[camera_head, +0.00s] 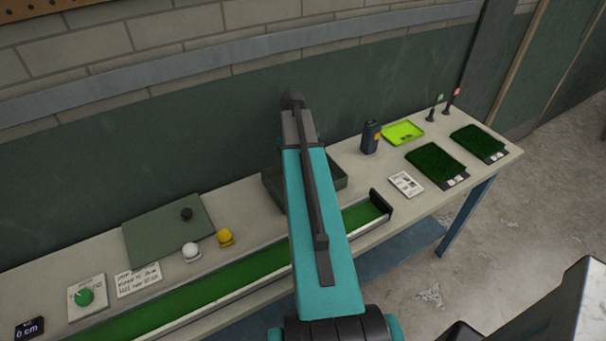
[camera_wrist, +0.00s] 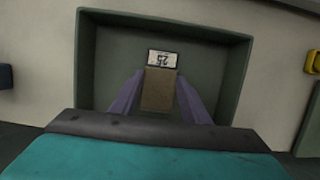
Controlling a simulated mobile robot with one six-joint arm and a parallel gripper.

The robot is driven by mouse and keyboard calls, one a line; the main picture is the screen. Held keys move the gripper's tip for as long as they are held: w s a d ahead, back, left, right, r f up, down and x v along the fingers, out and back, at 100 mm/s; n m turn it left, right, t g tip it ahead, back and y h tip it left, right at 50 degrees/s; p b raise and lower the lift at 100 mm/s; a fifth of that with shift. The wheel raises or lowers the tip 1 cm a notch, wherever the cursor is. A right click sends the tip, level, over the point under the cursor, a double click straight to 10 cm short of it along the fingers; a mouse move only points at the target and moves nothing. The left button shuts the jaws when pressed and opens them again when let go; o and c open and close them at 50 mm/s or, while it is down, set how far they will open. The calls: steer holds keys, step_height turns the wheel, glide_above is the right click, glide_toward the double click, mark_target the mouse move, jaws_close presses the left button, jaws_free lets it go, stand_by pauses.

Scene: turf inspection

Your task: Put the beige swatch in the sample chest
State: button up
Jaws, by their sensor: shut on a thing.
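The beige swatch (camera_wrist: 158,90) shows brownish in the wrist view, with a white label reading 25 at its far end. My gripper (camera_wrist: 159,76) is shut on it, one purple-grey finger along each side. The sample chest (camera_wrist: 165,16) is an open dark green box around the swatch in that view. The swatch is over or within its opening; its height above the floor is hard to tell. In the head view the chest (camera_head: 334,178) is partly hidden behind my arm, which also hides the gripper and swatch.
A flat green panel with a black knob (camera_head: 168,231), a white ball (camera_head: 191,252) and a yellow one (camera_head: 225,237) lie left. A green-floored channel (camera_head: 225,284) runs along the front. Dark turf pieces (camera_head: 436,164), a lime tray (camera_head: 403,133) and a dark device (camera_head: 370,137) stand right.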

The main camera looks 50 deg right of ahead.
steer(key=shift+f, duration=0.15)
steer(key=o, duration=1.1)
steer(key=shift+p+v, duration=4.1)
steer(key=shift+v, duration=2.05)
steer(key=shift+a, duration=0.1)
